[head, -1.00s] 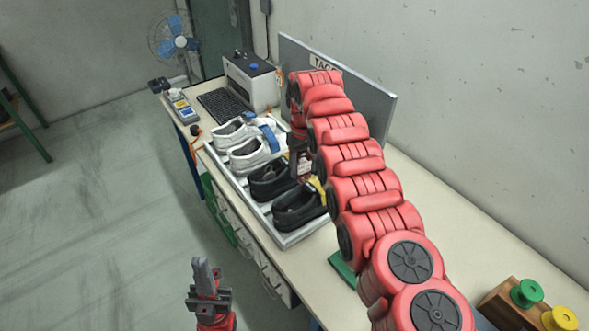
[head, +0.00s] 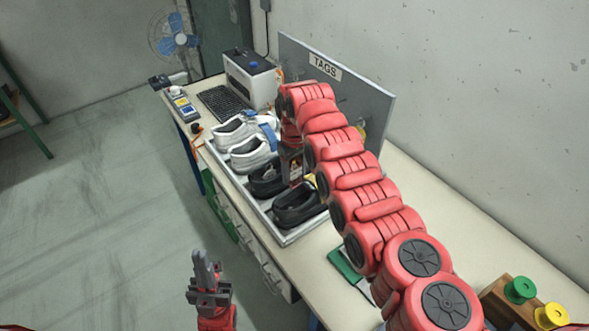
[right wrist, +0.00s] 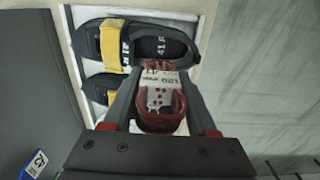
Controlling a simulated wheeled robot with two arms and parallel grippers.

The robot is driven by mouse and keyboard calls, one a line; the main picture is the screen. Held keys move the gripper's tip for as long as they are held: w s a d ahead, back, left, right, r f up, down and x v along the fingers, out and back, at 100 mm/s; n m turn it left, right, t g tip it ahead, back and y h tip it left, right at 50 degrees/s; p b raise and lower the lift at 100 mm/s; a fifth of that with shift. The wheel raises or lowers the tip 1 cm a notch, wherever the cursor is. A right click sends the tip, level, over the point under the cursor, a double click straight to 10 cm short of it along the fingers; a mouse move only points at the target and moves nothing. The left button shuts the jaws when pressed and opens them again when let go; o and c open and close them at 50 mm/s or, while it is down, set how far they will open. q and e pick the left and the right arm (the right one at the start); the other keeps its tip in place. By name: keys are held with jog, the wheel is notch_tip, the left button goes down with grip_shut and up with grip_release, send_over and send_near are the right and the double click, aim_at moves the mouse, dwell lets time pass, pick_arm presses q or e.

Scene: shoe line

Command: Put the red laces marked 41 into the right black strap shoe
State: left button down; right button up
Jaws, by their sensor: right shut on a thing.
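My right gripper (right wrist: 160,100) is shut on the red laces (right wrist: 158,120), a looped bundle with a white paper band. The print on the band is hard to read. In the right wrist view a black shoe with a yellow strap (right wrist: 150,38) lies just beyond the fingertips, its insole marked 41 R. The laces are apart from its opening. The other black shoe (right wrist: 98,88) is partly hidden by the gripper. In the head view the black shoes (head: 296,208) (head: 264,183) lie in the tray beside my right arm. My left gripper (head: 204,272) is empty, away from the bench.
White shoes with blue straps (head: 234,131) fill the tray's (head: 284,239) far end. The TAGS board (head: 362,98) stands close behind the right arm. A printer (head: 250,80) and keyboard (head: 223,102) are at the back. Green and yellow spools (head: 520,290) are front right.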

aim_at(294, 187)
jog(key=shift+f, duration=0.7)
notch_tip(294, 187, down, 2)
jog(key=shift+f+b, duration=0.15)
jog(key=shift+b, duration=0.45)
notch_tip(294, 187, down, 5)
jog(key=b, duration=0.4)
jog(key=o, duration=1.4)
